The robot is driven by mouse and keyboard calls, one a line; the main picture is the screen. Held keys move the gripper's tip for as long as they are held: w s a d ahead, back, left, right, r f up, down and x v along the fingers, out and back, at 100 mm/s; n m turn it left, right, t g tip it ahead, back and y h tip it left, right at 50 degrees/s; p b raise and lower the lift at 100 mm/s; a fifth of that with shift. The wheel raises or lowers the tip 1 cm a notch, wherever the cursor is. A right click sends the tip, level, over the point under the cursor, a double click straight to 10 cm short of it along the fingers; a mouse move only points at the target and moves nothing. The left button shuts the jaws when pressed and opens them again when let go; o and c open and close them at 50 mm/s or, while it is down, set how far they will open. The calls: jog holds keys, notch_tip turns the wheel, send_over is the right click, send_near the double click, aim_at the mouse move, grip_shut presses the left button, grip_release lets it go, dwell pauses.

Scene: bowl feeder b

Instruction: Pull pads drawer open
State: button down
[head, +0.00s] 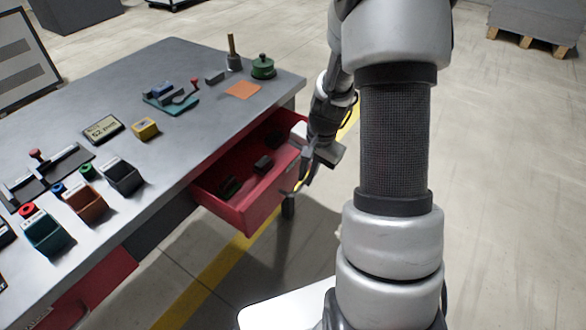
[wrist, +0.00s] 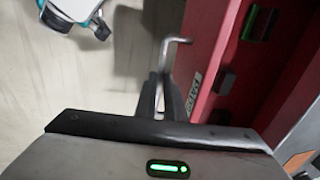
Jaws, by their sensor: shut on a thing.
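The red drawer (head: 250,212) stands pulled out from under the right end of the table, with several small dark pads inside. A thin metal bar handle (wrist: 167,58) stands out from that front. My gripper (wrist: 161,82) is shut on the handle, with a dark finger on each side of it. In the head view my gripper (head: 304,168) is at the drawer's front, and the handle is hidden there.
Another red drawer front (head: 108,280) is under the table. The floor before the open drawer is clear.

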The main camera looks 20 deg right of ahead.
jog(key=shift+s+d, duration=0.35)
jog(key=shift+s, duration=0.15)
jog(key=c, duration=2.1)
grip_release()
jog(key=s+r+p, duration=0.1)
jog(key=r, duration=0.4)
jog(key=d+r+p, duration=0.1)
jog(key=r+p, duration=0.1)
jog(key=r, duration=0.4)
jog(key=s+d+r+p, duration=0.1)
jog(key=r, duration=0.5)
jog(key=shift+s+r+p, duration=0.1)
jog(key=shift+s+p, duration=0.2)
jog(key=shift+p, duration=0.05)
